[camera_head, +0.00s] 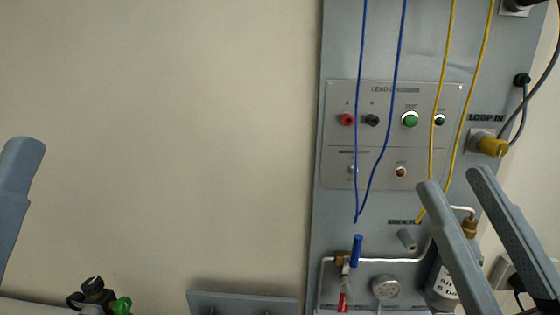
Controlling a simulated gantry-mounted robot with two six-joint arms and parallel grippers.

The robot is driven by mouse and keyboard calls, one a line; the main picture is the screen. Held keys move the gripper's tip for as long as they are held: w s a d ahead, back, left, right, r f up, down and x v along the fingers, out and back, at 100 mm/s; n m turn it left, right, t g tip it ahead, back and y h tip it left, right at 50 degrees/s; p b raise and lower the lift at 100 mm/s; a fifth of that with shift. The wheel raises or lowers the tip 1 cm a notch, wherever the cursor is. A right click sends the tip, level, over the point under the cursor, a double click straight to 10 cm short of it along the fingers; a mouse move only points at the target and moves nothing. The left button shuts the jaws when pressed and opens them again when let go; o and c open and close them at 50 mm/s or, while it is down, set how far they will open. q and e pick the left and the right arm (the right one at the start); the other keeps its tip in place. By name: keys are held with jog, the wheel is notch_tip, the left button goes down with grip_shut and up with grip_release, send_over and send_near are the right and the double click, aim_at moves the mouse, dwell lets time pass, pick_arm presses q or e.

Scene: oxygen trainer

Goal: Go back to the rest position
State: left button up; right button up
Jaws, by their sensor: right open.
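My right gripper (453,178) comes in from the lower right. Its two grey fingers stand apart with nothing between them, in front of the lower right part of the grey panel (342,45). Part of my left gripper (19,175) shows at the left edge, in front of bare wall. Only one grey finger of it is visible, so its opening is hidden. No rest position is marked in view.
Blue cords (364,90) and yellow cords (433,90) hang down the panel. Its lower part carries a blue-handled valve (356,250), a gauge (384,288) and a dark cylinder (440,282). A green-knobbed fitting (121,306) sits lower left. The wall between is clear.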

pick_arm(q)
notch_tip(320, 180, up, 38)
jog(key=p, duration=3.7)
jog(key=shift+r+p, duration=0.15)
jog(key=shift+p, duration=0.25)
pick_arm(e)
notch_tip(320, 180, up, 42)
jog(key=s+d+m+t+h, duration=0.1)
jog(key=s+d+m+h, duration=0.1)
jog(key=m+h, duration=0.2)
jog(key=shift+s+d+m+t+h, duration=0.3)
jog(key=shift+d+m+t+h, duration=0.1)
jog(key=shift+m, duration=0.4)
